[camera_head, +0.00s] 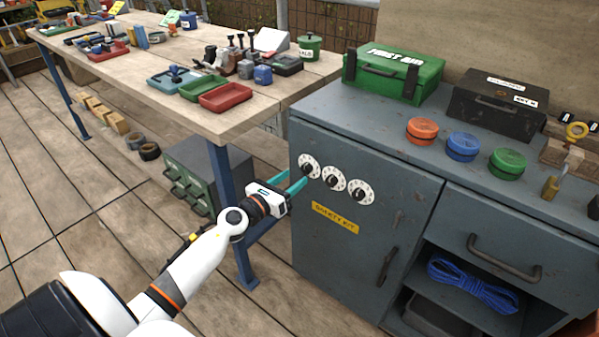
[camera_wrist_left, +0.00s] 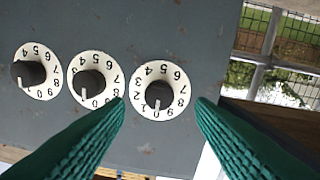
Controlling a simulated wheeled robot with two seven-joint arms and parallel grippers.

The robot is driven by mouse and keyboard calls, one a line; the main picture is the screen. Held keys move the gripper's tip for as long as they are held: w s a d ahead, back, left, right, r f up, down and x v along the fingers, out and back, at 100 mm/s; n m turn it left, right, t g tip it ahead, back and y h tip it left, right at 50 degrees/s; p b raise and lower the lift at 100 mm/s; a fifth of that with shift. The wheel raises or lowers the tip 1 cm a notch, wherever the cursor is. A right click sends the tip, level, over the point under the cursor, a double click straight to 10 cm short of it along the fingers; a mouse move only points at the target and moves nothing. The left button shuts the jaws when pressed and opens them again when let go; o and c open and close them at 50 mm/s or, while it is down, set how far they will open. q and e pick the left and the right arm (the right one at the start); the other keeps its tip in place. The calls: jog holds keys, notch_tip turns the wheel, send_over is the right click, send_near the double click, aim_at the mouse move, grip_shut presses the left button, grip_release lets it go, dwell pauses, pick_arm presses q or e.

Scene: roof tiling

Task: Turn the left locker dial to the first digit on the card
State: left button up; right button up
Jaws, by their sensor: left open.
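The grey locker door (camera_head: 330,245) carries three white dials with black knobs in a row. The left dial (camera_head: 308,167) is also the rightmost one in the left wrist view (camera_wrist_left: 177,80), where the picture is turned over. Its white knob mark points towards the 0. My left gripper (camera_head: 297,182) is open, its teal fingers reaching towards this dial. In the wrist view its tips (camera_wrist_left: 160,102) lie either side of the dial, with no visible grip on the knob. I cannot make out which item is the card or read a digit on it. My right gripper is not in view.
The middle dial (camera_head: 334,178) and right dial (camera_head: 360,192) sit close beside the left one. A yellow label (camera_head: 335,217) and a dark handle (camera_head: 387,266) are lower on the door. A wooden workbench (camera_head: 245,118) with a blue leg (camera_head: 222,180) stands at the left.

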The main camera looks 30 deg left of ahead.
aim_at(305, 170)
pick_arm(q)
jog(key=shift+w+d, duration=0.15)
jog(key=shift+w, duration=0.8)
jog(key=shift+w+d, duration=0.1)
jog(key=shift+w, duration=0.8)
jog(key=c, duration=1)
jog(key=shift+n, duration=0.7)
jog(key=n, duration=0.2)
jog(key=shift+n+p, duration=0.35)
jog(key=shift+n, duration=0.05)
jog(key=shift+n+p, duration=0.3)
jog(key=shift+n, duration=1.2)
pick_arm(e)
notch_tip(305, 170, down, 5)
